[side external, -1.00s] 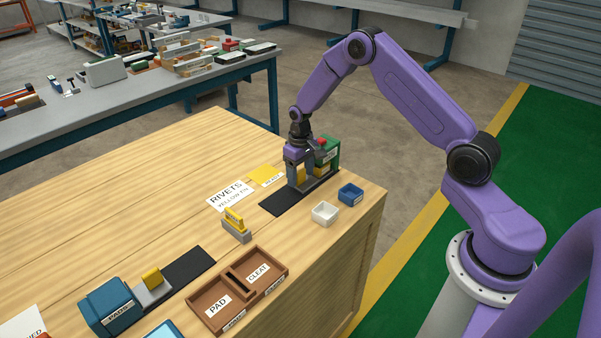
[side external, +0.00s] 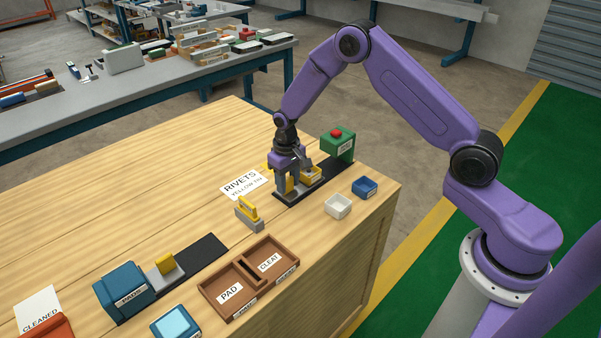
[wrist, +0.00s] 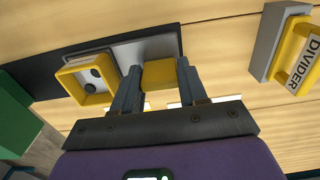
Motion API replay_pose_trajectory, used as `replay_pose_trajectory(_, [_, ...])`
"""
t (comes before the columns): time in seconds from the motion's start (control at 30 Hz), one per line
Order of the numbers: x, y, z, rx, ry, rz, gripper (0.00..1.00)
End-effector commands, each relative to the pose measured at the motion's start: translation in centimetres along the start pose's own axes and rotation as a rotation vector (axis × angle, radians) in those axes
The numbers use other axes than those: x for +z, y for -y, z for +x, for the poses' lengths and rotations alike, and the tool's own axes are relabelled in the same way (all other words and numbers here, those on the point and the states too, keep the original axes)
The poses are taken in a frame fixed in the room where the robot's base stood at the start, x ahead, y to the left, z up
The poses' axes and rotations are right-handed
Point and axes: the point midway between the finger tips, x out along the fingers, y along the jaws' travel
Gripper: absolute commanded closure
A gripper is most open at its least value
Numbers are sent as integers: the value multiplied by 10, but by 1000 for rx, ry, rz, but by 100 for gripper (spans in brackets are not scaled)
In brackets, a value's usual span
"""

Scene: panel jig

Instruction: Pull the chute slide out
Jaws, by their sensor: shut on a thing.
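The chute slide (wrist: 130,52) is a grey plate on a dark track, drawn out from the green chute housing (side external: 340,148) with a red button on top. The slide carries a yellow-rimmed tray (wrist: 84,64) with two dark round spots inside; the tray also shows in the side view (side external: 312,175). My gripper (side external: 286,186) is shut on the slide's yellow handle (wrist: 159,75), with one finger on each side of it. The tray is between my gripper and the green housing. The fingers hide part of the slide in the side view.
A yellow DIVIDER handle on a grey block (side external: 249,213), a white bin (side external: 338,206) and a blue bin (side external: 365,187) stand nearby. A brown PAD and CLEAT tray (side external: 236,314) and a blue box (side external: 122,290) with another slide are at the front. Bare wood lies left.

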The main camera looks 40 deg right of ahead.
Motion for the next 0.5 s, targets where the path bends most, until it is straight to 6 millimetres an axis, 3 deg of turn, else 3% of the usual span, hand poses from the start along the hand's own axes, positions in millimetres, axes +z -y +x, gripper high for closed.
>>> replay_pose_trajectory(0.37, [0, 8, -1, -2, -2, -1, 100])
replay_pose_trajectory(0.4, [0, 9, -1, -2, -2, -1, 45])
replay_pose_trajectory(0.43, [0, 9, -1, -2, -2, -2, 35])
replay_pose_trajectory(0.5, [0, 8, -1, -2, -2, -2, 32])
